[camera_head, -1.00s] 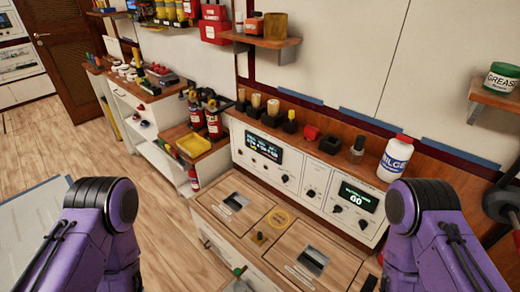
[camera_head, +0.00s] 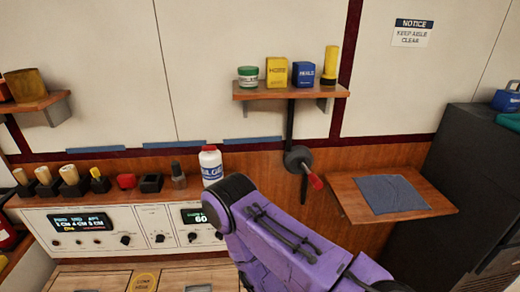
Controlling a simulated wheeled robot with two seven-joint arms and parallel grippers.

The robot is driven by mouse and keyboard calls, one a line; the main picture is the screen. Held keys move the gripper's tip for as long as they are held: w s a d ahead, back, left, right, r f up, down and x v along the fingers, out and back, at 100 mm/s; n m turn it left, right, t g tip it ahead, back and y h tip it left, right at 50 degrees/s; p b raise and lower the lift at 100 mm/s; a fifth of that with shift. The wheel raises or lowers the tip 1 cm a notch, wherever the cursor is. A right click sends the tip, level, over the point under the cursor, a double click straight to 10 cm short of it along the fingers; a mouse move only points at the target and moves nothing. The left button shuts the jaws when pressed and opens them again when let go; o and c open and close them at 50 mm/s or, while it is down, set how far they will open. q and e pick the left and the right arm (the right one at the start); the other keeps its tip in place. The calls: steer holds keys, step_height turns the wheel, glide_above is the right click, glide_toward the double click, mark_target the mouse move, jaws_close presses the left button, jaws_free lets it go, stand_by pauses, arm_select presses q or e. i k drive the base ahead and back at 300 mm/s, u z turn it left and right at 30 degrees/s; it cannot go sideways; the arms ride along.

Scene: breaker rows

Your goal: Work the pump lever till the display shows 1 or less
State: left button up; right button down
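The display (camera_head: 192,216) on the white panel reads 60; its right part is hidden behind my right arm. A lever with a red grip (camera_head: 315,181) hangs from a round dark hub (camera_head: 297,158) on the wood wall, below the small shelf. It points down and to the right. My purple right arm covers the lower middle of the view, and its gripper is not visible. My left arm and gripper are not in view.
A white BILGE bottle (camera_head: 211,168) stands on the ledge. At right are a fold-out wooden table (camera_head: 430,200) with a blue cloth and a dark cabinet (camera_head: 480,170).

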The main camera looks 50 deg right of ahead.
mark_target(314, 180)
steer(key=u, duration=1.7)
steer(key=k, duration=1.35)
steer(key=z, duration=1.85)
